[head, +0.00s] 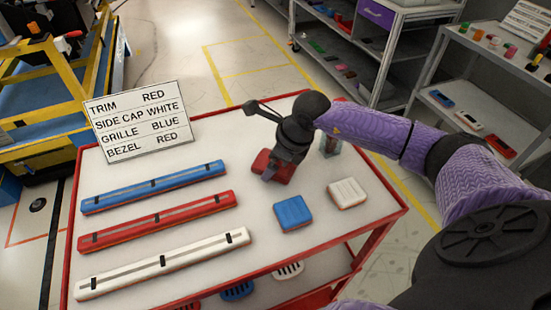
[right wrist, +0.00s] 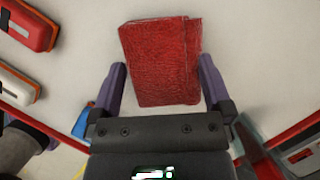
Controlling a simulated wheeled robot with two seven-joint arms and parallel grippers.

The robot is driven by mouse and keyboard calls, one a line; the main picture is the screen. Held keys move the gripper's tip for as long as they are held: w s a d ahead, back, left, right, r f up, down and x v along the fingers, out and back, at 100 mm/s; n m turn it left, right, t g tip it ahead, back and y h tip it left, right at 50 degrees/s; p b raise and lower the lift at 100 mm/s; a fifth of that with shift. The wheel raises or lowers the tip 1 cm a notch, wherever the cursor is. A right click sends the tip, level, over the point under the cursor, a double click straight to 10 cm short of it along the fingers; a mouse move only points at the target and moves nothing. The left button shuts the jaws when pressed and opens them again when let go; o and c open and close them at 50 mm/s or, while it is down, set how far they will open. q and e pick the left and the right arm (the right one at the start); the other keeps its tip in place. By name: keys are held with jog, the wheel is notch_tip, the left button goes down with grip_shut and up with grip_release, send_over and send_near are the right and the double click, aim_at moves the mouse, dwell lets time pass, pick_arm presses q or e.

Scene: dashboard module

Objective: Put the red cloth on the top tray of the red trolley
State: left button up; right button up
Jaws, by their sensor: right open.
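The red cloth (head: 284,173) is a folded, textured rectangle on the white top tray (head: 250,135) of the red trolley (head: 395,222), near its far edge. In the right wrist view the red cloth (right wrist: 160,62) lies flat with a fold along its right side. My right gripper (head: 268,174) is directly above it and hides part of it in the head view. In the right wrist view the open right gripper (right wrist: 163,78) has one finger on each side of the cloth, with small gaps visible. My left gripper is not in view.
A lettered sign (head: 140,125) stands at the tray's far left. Blue (head: 155,187), red (head: 160,220) and white (head: 165,263) bars lie left. A blue block (head: 292,213) and a white block (head: 347,192) lie right. A small container (head: 330,143) stands beside my gripper. Shelves (head: 470,110) stand beyond.

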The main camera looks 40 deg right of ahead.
jog(key=p+v, duration=0.2)
jog(key=v, duration=1)
